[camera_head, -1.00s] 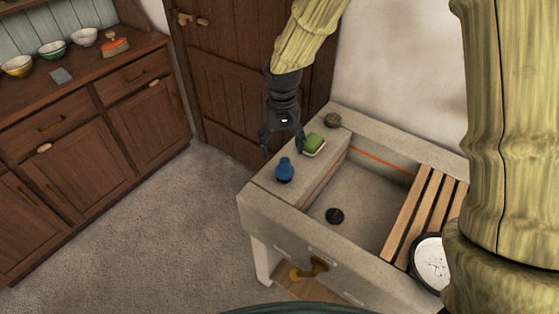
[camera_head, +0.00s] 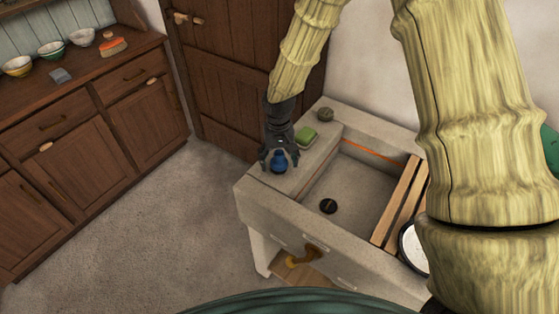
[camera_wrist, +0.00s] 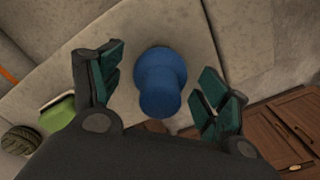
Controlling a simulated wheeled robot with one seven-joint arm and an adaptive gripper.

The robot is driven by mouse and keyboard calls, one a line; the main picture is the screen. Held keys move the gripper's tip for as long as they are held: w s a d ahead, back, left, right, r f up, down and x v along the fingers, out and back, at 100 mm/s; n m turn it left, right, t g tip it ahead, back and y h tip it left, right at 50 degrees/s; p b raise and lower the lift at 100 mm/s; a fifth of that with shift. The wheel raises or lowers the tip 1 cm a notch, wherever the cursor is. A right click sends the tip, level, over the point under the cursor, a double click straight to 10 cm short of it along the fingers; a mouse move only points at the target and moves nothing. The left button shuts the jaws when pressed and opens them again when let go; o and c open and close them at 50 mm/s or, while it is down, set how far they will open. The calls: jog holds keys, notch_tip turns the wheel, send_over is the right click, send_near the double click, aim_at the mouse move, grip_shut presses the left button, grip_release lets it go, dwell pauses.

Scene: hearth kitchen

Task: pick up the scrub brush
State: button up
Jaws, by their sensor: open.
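A blue knob-shaped thing (camera_head: 279,163), seemingly the scrub brush, stands on the left ledge of the stone sink (camera_head: 262,202). In the wrist view the blue thing (camera_wrist: 162,80) shows a wide round part and a narrower round end. My gripper (camera_head: 279,157) is over it with the fingers open. In the wrist view my gripper (camera_wrist: 160,88) has one finger on each side of the blue thing, with a gap on both sides. Its lower part is hidden.
A green sponge (camera_head: 306,137) and a dark round thing (camera_head: 325,114) lie behind on the ledge. A wooden rack (camera_head: 402,200) spans the basin's right side. An orange-and-white block (camera_head: 113,46) and several bowls are on the sideboard (camera_head: 88,72). The floor between is clear.

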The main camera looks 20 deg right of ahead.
jog(key=shift+f, duration=0.25)
jog(key=shift+s, duration=0.15)
jog(key=shift+f, duration=0.1)
jog(key=c, duration=1.1)
jog(key=shift+c, duration=0.2)
jog(key=shift+r+b, duration=0.5)
jog(key=shift+r, duration=0.75)
jog(key=s+d+r+b, duration=0.1)
jog(key=s+d+b, duration=0.1)
jog(key=s, duration=0.5)
jog(key=s+d+r+b, duration=0.1)
jog(key=s+d, duration=0.1)
jog(key=s, duration=0.6)
jog(key=shift+s+r+b, duration=0.2)
jog(key=shift+r+b, duration=0.15)
